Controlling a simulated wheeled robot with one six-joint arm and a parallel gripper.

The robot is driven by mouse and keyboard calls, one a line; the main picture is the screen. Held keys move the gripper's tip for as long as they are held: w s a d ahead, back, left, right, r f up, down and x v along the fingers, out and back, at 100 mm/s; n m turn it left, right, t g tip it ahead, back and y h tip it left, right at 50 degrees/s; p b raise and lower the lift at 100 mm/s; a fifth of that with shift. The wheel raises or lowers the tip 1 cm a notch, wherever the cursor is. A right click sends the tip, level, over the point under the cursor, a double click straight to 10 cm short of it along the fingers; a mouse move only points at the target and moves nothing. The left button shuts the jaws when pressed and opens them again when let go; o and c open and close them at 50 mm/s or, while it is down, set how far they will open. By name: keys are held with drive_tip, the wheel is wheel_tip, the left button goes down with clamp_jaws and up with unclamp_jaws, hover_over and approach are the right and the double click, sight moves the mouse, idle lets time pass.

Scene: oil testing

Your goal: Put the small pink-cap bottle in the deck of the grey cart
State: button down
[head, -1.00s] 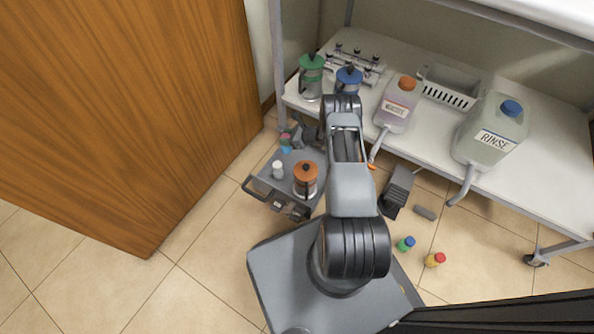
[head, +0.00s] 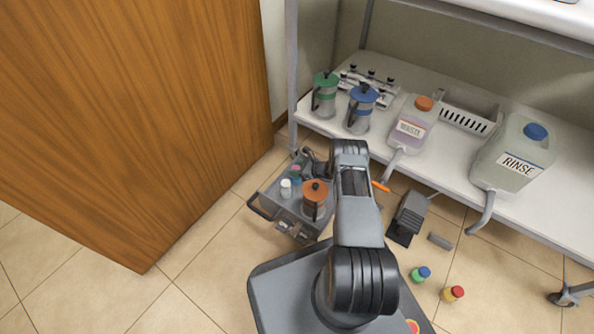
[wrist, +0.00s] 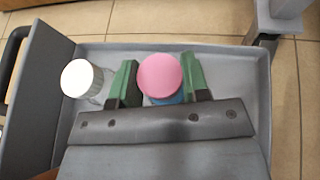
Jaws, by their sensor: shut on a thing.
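The small pink-cap bottle (wrist: 160,74) is between the two green fingers of my gripper (wrist: 157,84) in the wrist view, its pink cap towards the camera and some blue showing below. My gripper is shut on it. In the head view the bottle (head: 296,169) shows small at the far end of the grey cart (head: 266,206), partly hidden by my gripper (head: 300,166). The bottle is over the cart's deck (wrist: 220,62), inside its rim. I cannot tell whether its base touches the deck.
A white-capped bottle (wrist: 82,78) stands on the deck left of my gripper. An orange-lidded pot (head: 314,200) stands nearer on the cart. A wooden panel (head: 130,120) is left of the cart; a shelf (head: 350,145) lies behind.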

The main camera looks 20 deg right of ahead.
drive_tip(key=c, duration=0.6)
unclamp_jaws()
drive_tip(key=shift+f, duration=0.1)
